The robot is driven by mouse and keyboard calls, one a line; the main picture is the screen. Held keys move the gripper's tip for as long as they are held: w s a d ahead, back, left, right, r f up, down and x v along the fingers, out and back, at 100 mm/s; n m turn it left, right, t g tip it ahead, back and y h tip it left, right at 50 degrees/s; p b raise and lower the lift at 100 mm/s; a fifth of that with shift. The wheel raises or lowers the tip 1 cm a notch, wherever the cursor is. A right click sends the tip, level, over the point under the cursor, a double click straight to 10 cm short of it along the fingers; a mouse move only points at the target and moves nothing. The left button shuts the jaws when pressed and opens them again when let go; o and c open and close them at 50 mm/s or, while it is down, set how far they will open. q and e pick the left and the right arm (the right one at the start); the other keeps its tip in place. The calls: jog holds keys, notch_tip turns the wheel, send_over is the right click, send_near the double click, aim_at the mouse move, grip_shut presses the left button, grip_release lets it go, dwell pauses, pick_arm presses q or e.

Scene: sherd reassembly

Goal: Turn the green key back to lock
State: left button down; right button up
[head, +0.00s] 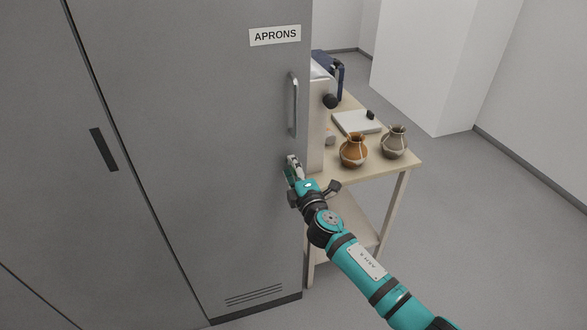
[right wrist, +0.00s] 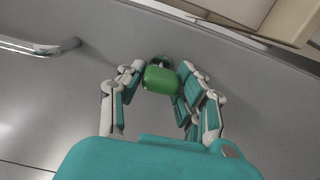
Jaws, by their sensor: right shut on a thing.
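The green key (right wrist: 161,79) shows in the right wrist view, at the grey door of the locker (head: 215,150) labelled APRONS. My right gripper (right wrist: 158,76) is shut on the key's green head, with a finger on either side of it. In the head view my right gripper (head: 292,168) is at the door's right edge, below the handle, and it hides the key and lock there. How far the key is turned cannot be told. My left gripper is not in view.
The door's metal handle (head: 294,105) stands out just above my right gripper. A wooden table (head: 345,178) behind the locker holds an orange pot (head: 354,150), a grey-brown pot (head: 394,141) and a white tray (head: 350,122). The floor at right is clear.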

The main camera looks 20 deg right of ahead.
dwell(0.3)
jog(key=o, duration=1.2)
jog(key=shift+c, duration=0.2)
jog(key=s, duration=1.2)
jog(key=shift+d, duration=0.25)
jog(key=shift+f, duration=0.1)
